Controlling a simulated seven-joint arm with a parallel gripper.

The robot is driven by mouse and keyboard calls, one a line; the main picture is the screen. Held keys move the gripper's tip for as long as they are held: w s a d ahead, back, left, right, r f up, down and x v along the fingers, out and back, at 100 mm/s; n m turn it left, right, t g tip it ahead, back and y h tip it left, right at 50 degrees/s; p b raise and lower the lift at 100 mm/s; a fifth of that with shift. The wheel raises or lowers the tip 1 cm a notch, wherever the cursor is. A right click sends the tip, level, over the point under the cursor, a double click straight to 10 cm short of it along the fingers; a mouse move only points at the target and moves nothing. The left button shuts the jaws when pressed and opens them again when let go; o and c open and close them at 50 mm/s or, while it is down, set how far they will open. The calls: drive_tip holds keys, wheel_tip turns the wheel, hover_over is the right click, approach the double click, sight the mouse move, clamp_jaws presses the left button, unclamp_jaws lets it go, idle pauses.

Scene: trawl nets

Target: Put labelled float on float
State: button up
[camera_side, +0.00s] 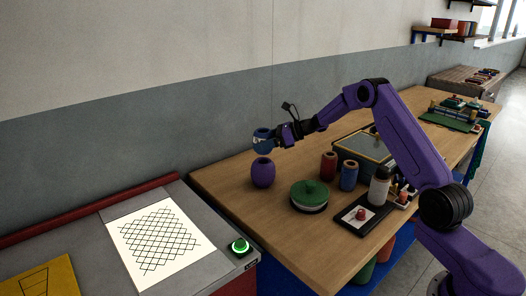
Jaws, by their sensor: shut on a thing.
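My gripper (274,138) is at the end of my purple arm, above the left part of the wooden table. It is shut on a blue float (263,146) and holds it in the air. A purple float (263,172) with a dark hole in its top stands upright on the table just below the blue float. The two look close in the picture, and I cannot tell whether they touch. No label can be made out on either float at this size. The fingertips are small and partly hidden by the blue float.
A red float (328,166) and another blue float (348,176) stand to the right. A green-lidded round thing (309,194), a white bottle (379,187) and a dark tray (345,219) are nearer the front. A glass-topped box (366,146) lies behind. The wooden table (225,190) is bare at left.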

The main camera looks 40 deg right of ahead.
drive_tip(key=shift+w+f, duration=0.2)
drive_tip(key=shift+f, duration=1.55)
drive_tip(key=shift+f, duration=0.1)
drive_tip(key=o, duration=1)
drive_tip(key=shift+o, duration=0.2)
